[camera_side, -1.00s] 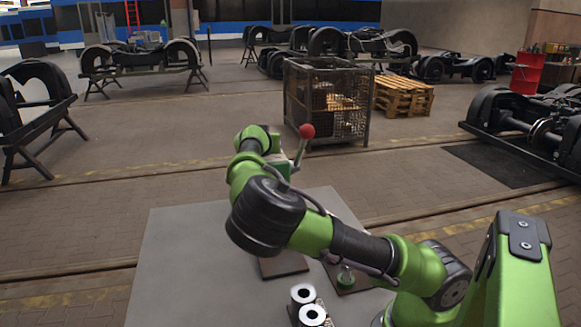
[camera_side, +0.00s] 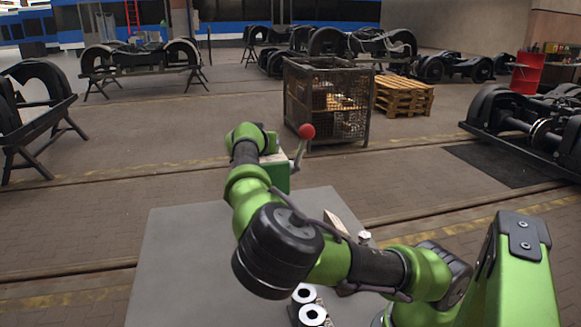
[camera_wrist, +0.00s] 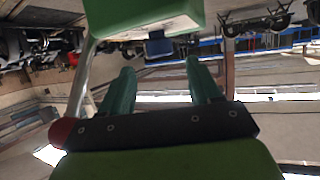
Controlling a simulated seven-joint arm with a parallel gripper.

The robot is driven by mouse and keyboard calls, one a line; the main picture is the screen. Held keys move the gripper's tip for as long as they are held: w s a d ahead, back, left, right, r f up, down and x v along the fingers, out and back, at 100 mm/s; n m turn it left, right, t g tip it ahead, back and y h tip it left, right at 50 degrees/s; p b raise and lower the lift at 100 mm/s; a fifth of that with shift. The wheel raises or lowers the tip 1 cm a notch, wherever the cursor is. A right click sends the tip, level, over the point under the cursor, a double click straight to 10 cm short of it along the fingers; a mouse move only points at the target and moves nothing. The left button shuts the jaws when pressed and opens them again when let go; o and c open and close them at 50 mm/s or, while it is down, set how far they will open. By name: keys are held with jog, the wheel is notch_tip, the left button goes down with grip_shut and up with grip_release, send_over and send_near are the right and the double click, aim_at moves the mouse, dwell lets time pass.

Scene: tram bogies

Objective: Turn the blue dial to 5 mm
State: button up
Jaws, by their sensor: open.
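The blue dial (camera_wrist: 158,47) appears as a small dark-blue block under the green box (camera_wrist: 145,18) in the wrist view; its scale and reading cannot be made out. My gripper (camera_wrist: 160,67) is open, with its two teal fingers apart and pointing towards the dial. The dial shows between the fingertips, and I see no contact. In the side view the green box (camera_side: 276,178) is partly behind my arm. The dial and my fingers are hidden there.
A lever with a red ball (camera_side: 307,131) rises beside the green box; the ball also shows close to my gripper in the wrist view (camera_wrist: 62,132). Black-and-white cylinders (camera_side: 304,293) stand near the front of the grey table (camera_side: 180,260). The table's left part is clear.

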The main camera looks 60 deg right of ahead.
jog(key=v, duration=1)
jog(key=shift+a, duration=0.25)
jog(key=shift+s, duration=0.1)
